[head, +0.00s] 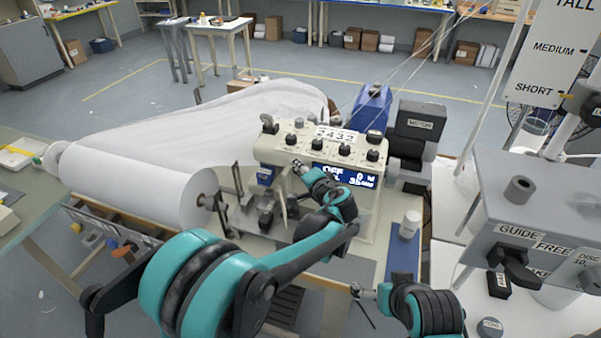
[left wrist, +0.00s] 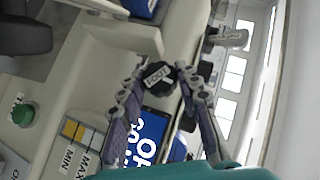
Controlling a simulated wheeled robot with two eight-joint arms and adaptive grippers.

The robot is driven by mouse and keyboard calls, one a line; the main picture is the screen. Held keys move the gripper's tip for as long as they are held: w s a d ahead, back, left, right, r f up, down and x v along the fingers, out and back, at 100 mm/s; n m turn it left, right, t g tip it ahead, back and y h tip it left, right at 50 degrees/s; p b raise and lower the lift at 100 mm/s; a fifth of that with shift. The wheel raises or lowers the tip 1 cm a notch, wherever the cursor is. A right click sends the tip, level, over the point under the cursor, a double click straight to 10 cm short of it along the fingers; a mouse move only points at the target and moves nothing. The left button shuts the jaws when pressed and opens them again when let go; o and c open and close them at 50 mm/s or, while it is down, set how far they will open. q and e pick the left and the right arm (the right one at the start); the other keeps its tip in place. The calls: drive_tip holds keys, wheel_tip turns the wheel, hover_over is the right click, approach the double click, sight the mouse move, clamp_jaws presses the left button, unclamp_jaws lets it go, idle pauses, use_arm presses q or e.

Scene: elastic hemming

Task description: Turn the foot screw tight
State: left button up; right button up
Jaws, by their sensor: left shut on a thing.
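The foot screw (left wrist: 158,76) is a small black knob with a white label reading FOOT, on the cream machine. In the left wrist view it sits between the fingertips of my left gripper (left wrist: 157,80), which is shut on it. In the head view my left gripper (head: 298,168) is at the left front of the cream sewing machine head (head: 325,145), and the screw itself cannot be made out there. My right gripper (head: 364,291) is low at the front, apart from the machine head; its fingers are too small to tell open from shut.
A blue display (head: 345,176) is close beside my left gripper. A white fabric roll (head: 135,185) lies to the left. A grey guide box (head: 540,200) with a lever stands at the right. A white spool (head: 410,225) stands near my right arm.

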use_arm(q)
drive_tip(key=shift+f+m+t+y+b, duration=0.15)
drive_tip(key=shift+m+t+y+b, duration=0.65)
drive_tip(key=shift+b, duration=0.4)
drive_tip(key=shift+f+m+t+y+b, duration=0.15)
drive_tip(key=shift+m+t+y+b, duration=0.45)
drive_tip(key=shift+m+t+b, duration=0.5)
drive_tip(key=o, duration=1.2)
drive_tip(key=shift+c, duration=0.2)
drive_tip(key=shift+r, duration=0.15)
